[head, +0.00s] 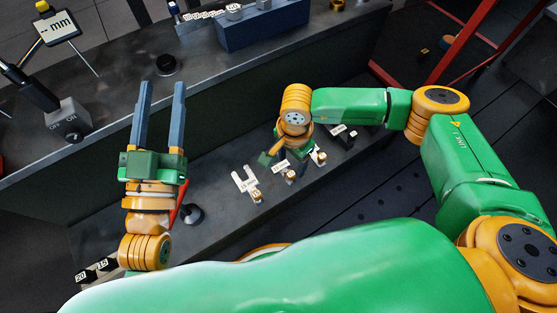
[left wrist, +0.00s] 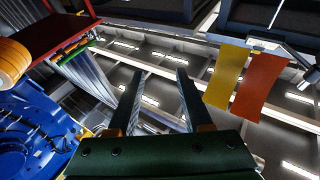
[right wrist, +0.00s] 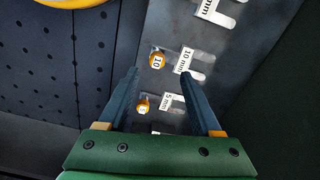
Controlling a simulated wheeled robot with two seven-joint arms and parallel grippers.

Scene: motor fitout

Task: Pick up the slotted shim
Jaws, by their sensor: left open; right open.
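Several pale slotted shims lie on the grey lower shelf. In the right wrist view, one shim is labelled 10 mm (right wrist: 198,65), one 5 mm (right wrist: 173,103), and another (right wrist: 222,12) is cut off at the top. In the head view, a fork-shaped shim (head: 243,181) lies left of the others. My right gripper (right wrist: 160,73) is open and empty, pointing down above the shelf, with the 5 mm shim showing between its fingers. In the head view its fingers are largely hidden by the wrist. My left gripper (head: 162,88) is open and empty, raised left of the shims.
Numbered brass pieces stand beside the shims, marked 10 (right wrist: 157,61) and 5 (right wrist: 142,106). A dark block (head: 346,135) sits at the shelf's right. The upper bench holds a blue box (head: 262,27), a black knob (head: 167,65) and a switch box (head: 69,121).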

